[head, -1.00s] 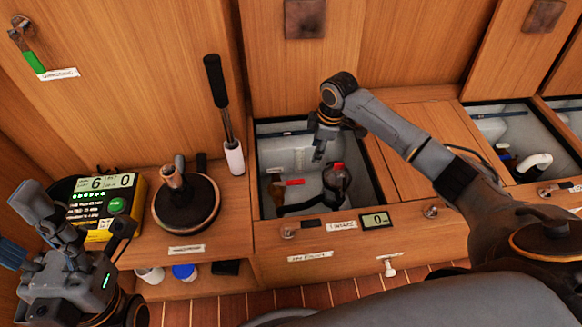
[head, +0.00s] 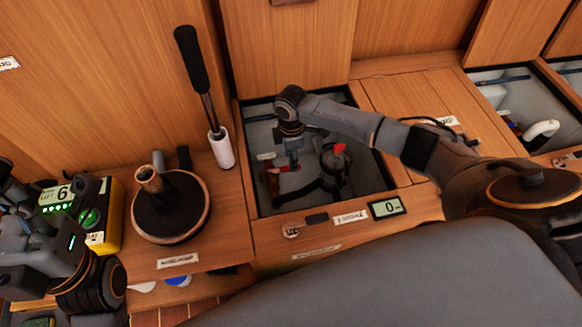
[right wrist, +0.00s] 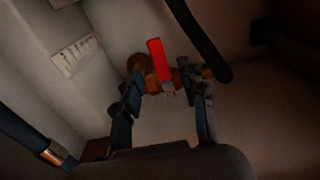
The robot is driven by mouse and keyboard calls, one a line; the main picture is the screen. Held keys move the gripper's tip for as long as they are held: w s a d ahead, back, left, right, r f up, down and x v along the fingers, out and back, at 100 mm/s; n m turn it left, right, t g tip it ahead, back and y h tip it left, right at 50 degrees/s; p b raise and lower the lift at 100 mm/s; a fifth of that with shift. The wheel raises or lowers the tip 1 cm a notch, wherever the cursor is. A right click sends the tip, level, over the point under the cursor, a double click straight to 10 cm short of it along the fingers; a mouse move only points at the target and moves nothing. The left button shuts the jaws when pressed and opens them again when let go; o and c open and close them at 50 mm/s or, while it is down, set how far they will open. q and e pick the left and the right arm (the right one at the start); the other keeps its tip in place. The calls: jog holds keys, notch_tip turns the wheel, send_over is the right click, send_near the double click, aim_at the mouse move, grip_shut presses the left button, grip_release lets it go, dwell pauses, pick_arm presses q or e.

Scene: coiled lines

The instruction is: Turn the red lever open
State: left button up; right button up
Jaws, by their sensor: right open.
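The red lever (head: 291,168) sits low inside an open bin in the counter, on a brownish valve fitting. In the right wrist view the red lever (right wrist: 158,58) points up the picture, its lower end between my fingertips. My right gripper (head: 294,158) reaches down into the bin and partly covers the lever. In the right wrist view my right gripper (right wrist: 168,84) is open, with a finger on each side of the lever; contact cannot be told. My left gripper (head: 22,205) is at the left edge, away from the bin, partly cut off, its fingers unclear.
A dark unit with a red cap (head: 338,149) stands right of the lever in the bin. A black hose (right wrist: 198,40) runs close to the right finger. The bin's label (right wrist: 76,54) is on its pale wall. A black-handled pump (head: 193,60) rises left of the bin.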

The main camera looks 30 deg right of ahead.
aim_at(284, 169)
jog(key=shift+f+b, duration=0.65)
jog(key=shift+f, duration=1.1)
grip_shut()
